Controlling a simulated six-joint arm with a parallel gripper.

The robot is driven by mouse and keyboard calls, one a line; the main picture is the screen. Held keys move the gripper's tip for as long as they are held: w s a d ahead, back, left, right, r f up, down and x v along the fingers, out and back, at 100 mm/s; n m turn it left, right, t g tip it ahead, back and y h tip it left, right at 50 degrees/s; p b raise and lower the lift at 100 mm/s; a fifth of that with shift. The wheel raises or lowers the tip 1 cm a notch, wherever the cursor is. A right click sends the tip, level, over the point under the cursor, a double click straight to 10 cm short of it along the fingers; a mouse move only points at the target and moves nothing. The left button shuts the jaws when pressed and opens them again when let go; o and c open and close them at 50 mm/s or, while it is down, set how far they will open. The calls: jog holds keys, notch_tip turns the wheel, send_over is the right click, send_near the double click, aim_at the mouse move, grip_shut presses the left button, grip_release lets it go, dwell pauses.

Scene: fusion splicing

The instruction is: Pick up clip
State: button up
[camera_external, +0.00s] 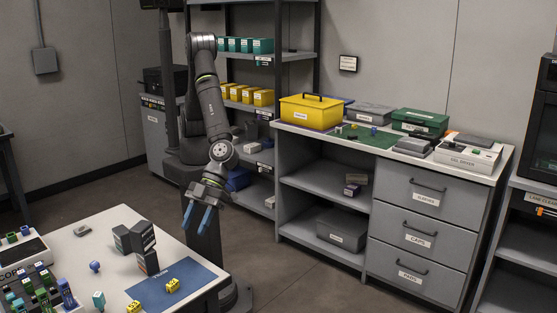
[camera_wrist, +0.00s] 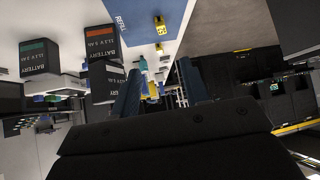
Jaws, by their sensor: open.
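My gripper (camera_external: 198,219) hangs in the air beyond the back right of the near white table, its two blue fingers apart and empty. In the wrist view the fingers (camera_wrist: 159,68) stand apart at either side of the middle. No piece is plainly marked as the clip. A small yellow piece (camera_external: 172,286) lies on the blue mat (camera_external: 203,275), and another yellow piece (camera_external: 134,307) lies near its left edge. Small yellow pieces also show in the wrist view (camera_wrist: 159,25). A teal piece (camera_external: 98,300) and a blue piece (camera_external: 95,267) stand farther left.
Dark battery blocks (camera_external: 148,263) stand at the mat's back corner; they are large in the wrist view (camera_wrist: 103,42). A rack of small coloured pieces (camera_external: 42,290) fills the table's left. A grey cabinet bench (camera_external: 415,212) and shelving stand behind.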

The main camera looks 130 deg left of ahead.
send_near(174, 281)
jog(key=x, duration=0.4)
jog(key=shift+d+r, duration=0.2)
jog(key=shift+r, duration=0.05)
jog(key=shift+a+f+x, duration=0.1)
jog(key=shift+x, duration=1.2)
jog(key=shift+a+f+x, duration=0.1)
jog(key=shift+x, duration=1.25)
grip_shut()
